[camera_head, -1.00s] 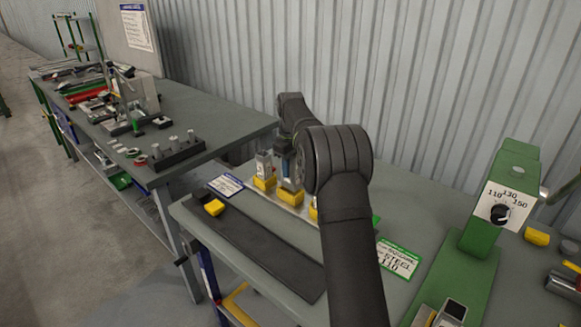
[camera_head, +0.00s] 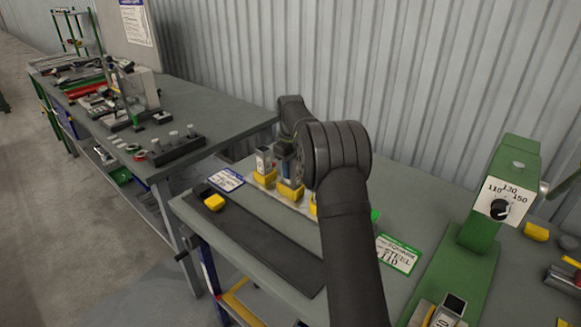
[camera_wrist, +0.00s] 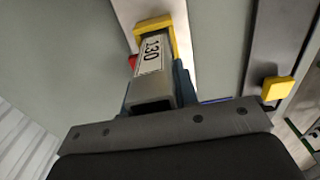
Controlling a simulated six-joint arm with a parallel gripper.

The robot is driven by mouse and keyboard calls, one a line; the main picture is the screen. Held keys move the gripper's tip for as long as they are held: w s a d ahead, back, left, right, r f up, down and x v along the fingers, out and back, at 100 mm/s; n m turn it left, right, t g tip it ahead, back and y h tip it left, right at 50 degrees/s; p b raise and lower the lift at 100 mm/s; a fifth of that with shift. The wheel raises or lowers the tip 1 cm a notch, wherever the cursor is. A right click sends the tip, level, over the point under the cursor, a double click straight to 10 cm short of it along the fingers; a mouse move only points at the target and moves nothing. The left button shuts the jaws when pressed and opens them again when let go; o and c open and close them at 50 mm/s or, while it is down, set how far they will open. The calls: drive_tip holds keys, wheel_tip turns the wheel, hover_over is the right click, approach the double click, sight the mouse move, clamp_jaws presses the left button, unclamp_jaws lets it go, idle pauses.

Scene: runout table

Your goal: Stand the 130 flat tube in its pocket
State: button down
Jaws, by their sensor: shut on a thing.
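The 130 flat tube (camera_wrist: 151,62) is a grey rectangular tube with a white label reading 130. In the wrist view my gripper (camera_wrist: 153,88) is shut on it, a finger on each side, with its open end toward the camera. Its far end meets a yellow pocket (camera_wrist: 157,24); I cannot tell how deep it sits. In the head view my gripper (camera_head: 284,162) is over the middle yellow pocket (camera_head: 290,191), partly hidden by my arm. Another grey tube (camera_head: 264,158) stands upright in the yellow pocket (camera_head: 264,178) to the left.
A dark strip (camera_head: 255,235) with a yellow block (camera_head: 214,203) lies along the near table edge. A green stand with a 110/130/150 dial (camera_head: 500,209) is at right. A green-edged sign (camera_head: 397,254) lies between. The corrugated wall is behind.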

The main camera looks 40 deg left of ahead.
drive_tip(key=shift+f, duration=1.15)
drive_tip(key=c, duration=1)
unclamp_jaws()
drive_tip(key=shift+c, duration=0.2)
wheel_tip(320, 180, up, 17)
drive_tip(key=shift+r, duration=0.2)
wheel_tip(320, 180, down, 18)
drive_tip(key=shift+r, duration=0.45)
drive_tip(key=shift+r, duration=0.1)
